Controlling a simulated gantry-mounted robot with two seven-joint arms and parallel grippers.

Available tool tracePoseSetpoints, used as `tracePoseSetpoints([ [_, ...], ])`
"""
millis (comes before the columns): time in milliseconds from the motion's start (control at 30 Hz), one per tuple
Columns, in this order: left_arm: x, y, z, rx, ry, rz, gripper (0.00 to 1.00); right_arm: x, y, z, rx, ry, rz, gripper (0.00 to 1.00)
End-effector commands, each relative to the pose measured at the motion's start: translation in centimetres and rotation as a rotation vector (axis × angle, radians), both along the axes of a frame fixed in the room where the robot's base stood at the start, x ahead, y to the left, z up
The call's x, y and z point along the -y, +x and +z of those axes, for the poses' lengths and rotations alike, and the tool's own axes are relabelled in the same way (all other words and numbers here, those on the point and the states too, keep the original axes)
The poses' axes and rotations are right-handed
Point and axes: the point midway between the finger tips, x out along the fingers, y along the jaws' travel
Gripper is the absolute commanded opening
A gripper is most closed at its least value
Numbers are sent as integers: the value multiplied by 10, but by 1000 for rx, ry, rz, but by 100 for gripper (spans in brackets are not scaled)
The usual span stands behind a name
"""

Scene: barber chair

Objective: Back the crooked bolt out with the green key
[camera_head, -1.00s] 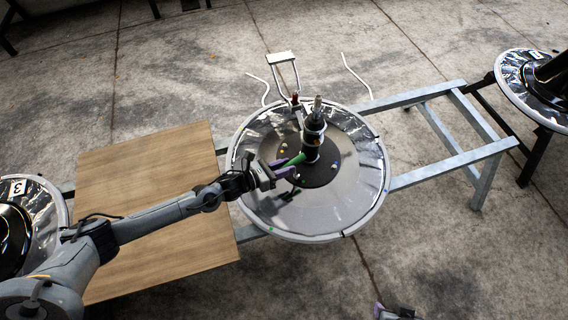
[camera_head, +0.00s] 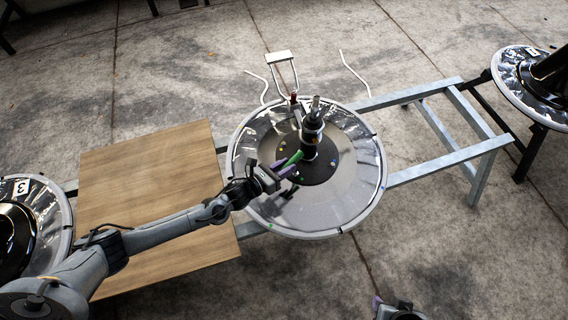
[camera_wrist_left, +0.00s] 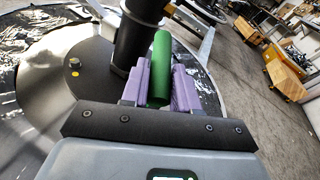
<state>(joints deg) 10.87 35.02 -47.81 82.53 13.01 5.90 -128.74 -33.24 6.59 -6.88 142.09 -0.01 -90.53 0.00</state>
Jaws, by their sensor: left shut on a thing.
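The green key (camera_head: 294,158) is a green rod near the dark centre post of the chair base. My left gripper (camera_head: 281,168) is shut on it, with purple fingers on either side. In the left wrist view the green key (camera_wrist_left: 160,68) stands between the purple fingers (camera_wrist_left: 160,88), close to the black post (camera_wrist_left: 134,40). The crooked bolt cannot be made out; a yellow-topped bolt (camera_wrist_left: 75,64) shows on the black plate. My right gripper (camera_head: 380,303) shows only in part at the bottom edge, and its jaw state is unclear.
The round, foil-covered base (camera_head: 340,212) with a dark plate and upright post sits on a metal frame (camera_head: 440,165). A wooden board (camera_head: 150,180) lies to its left. Similar bases stand at far left (camera_head: 45,215) and far right (camera_head: 515,85). A white footrest (camera_head: 279,57) stands behind.

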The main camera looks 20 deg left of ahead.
Motion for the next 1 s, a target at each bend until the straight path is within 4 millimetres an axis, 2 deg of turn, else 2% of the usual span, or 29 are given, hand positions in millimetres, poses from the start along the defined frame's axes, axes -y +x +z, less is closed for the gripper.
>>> tracePoseSetpoints([
  [300, 8, -4, 3, -9, -11, 157, 0, 2, 0, 18, 0, -8, 6, 43],
  [467, 6, -3, 2, -7, -7, 155, 0, 2, 0, 17, 1, -10, 6, 43],
  [1000, 6, -2, 40, -6, -8, 154, 0, 1, 0, 55, -1, -3, 1, 43],
])
